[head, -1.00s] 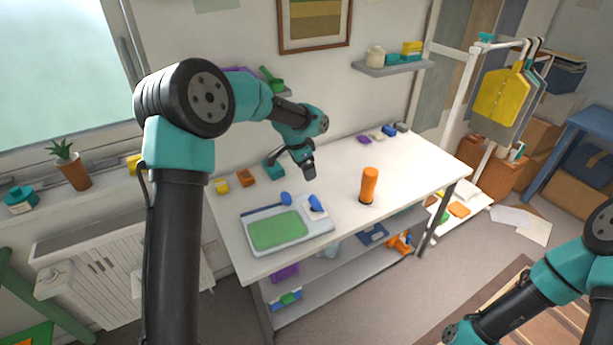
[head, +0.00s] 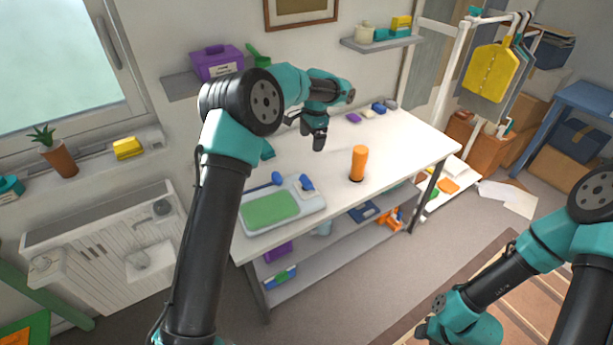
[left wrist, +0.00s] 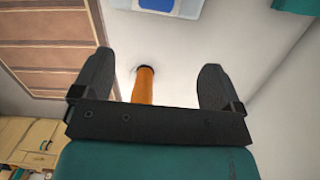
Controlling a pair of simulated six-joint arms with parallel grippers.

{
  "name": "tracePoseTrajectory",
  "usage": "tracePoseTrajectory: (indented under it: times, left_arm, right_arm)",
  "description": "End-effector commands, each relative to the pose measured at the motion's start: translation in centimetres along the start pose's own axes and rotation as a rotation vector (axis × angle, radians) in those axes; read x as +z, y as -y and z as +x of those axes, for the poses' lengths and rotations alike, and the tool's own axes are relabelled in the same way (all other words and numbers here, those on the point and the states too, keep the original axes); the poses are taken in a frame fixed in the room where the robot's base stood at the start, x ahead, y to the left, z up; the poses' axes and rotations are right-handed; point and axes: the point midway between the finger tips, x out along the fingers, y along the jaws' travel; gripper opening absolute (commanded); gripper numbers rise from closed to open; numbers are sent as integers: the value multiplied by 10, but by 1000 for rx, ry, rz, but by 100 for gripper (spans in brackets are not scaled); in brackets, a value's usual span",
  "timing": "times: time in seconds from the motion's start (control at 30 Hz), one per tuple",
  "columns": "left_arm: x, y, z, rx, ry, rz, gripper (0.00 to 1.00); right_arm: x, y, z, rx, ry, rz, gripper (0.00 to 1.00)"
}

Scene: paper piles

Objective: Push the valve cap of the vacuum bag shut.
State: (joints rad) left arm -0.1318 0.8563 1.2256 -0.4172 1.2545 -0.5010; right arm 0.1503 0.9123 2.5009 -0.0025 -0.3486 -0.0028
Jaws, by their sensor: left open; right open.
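The vacuum bag (head: 270,207) lies flat near the front left of the white table, a pale bag with a green filling. A blue cap-like piece (head: 307,184) sits at its back right corner; whether it is shut is too small to tell. My left gripper (head: 319,143) hangs above the table behind the bag, apart from it, open and empty. In the left wrist view its fingers (left wrist: 150,85) are spread, and a blue-and-white piece (left wrist: 150,5) shows at the top edge. My right gripper (head: 428,328) is low at the bottom right, off the table, open.
An orange cylinder (head: 358,163) stands right of the bag; in the left wrist view it shows beyond the fingers (left wrist: 143,85). A blue round-ended item (head: 277,178) lies at the bag's back edge. The table's right part is clear.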

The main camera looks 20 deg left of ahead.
Motion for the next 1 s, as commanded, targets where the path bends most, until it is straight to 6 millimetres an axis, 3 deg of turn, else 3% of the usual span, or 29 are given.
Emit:
tracePoseTrajectory:
  times: [0.1,0.3,0.77,1.0]
  left_arm:
    - [-25,-3,0,-6,117,-8,92]
    - [-43,-9,-3,-18,251,-35,92]
    - [-44,-10,-4,-20,276,-42,92]
    - [-40,-10,12,-19,276,-41,92]
  right_arm:
    - [0,0,0,0,0,0,43]
    - [0,0,0,0,0,0,43]
    - [0,0,0,0,0,0,43]
    - [0,0,0,0,0,0,43]
